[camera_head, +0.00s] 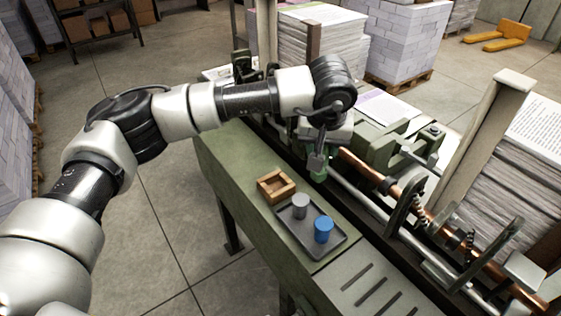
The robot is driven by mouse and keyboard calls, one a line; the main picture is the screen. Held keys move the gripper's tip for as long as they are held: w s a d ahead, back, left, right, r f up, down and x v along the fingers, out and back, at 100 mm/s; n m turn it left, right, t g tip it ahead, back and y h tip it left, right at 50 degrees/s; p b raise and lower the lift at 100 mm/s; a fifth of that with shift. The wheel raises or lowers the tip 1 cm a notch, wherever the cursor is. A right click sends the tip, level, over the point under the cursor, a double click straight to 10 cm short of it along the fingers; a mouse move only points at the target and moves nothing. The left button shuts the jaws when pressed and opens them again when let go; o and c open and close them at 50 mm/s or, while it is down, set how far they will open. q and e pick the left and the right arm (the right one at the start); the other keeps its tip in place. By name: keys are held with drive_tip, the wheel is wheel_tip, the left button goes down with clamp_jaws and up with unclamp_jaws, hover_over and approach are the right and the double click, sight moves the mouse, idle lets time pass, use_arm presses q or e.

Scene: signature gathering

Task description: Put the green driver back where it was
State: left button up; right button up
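My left arm reaches in from the left over the machine's green bench, and its gripper (317,160) points down. A green piece, apparently the green driver (319,176), shows at the fingertips, and the gripper looks shut on it. The fingers and wrist hide much of it. It is behind and to the right of a small open wooden box (265,193), near the machine's rail. A dark tray (305,248) on the bench holds a grey cylinder (300,206) and a blue cylinder (323,229), both upright. My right gripper is not in view.
The green bench top (232,152) is clear left of the wooden box. A copper-coloured shaft (365,172) and metal arms run along the right side. Paper stacks (530,170) stand at the right, with a post (480,140) beside them.

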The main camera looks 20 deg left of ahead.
use_arm(q)
drive_tip(key=w+a+f+p, duration=0.1)
drive_tip(key=a+f+p, duration=0.1)
drive_tip(key=a+f, duration=0.1)
drive_tip(key=w+a+f+p, duration=0.1)
drive_tip(key=a+f+p, duration=0.1)
drive_tip(key=a+f, duration=0.2)
drive_tip(key=w+a+f+p, duration=0.1)
drive_tip(key=a+f+p, duration=0.2)
drive_tip(key=a, duration=0.1)
drive_tip(key=shift+w+f, duration=0.1)
drive_tip(key=shift+f, duration=0.25)
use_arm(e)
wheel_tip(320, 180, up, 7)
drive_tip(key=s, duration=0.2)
use_arm(q)
drive_tip(key=shift+f, duration=0.1)
drive_tip(key=shift+f+b, duration=0.1)
drive_tip(key=shift+b, duration=0.25)
drive_tip(key=o, duration=0.9)
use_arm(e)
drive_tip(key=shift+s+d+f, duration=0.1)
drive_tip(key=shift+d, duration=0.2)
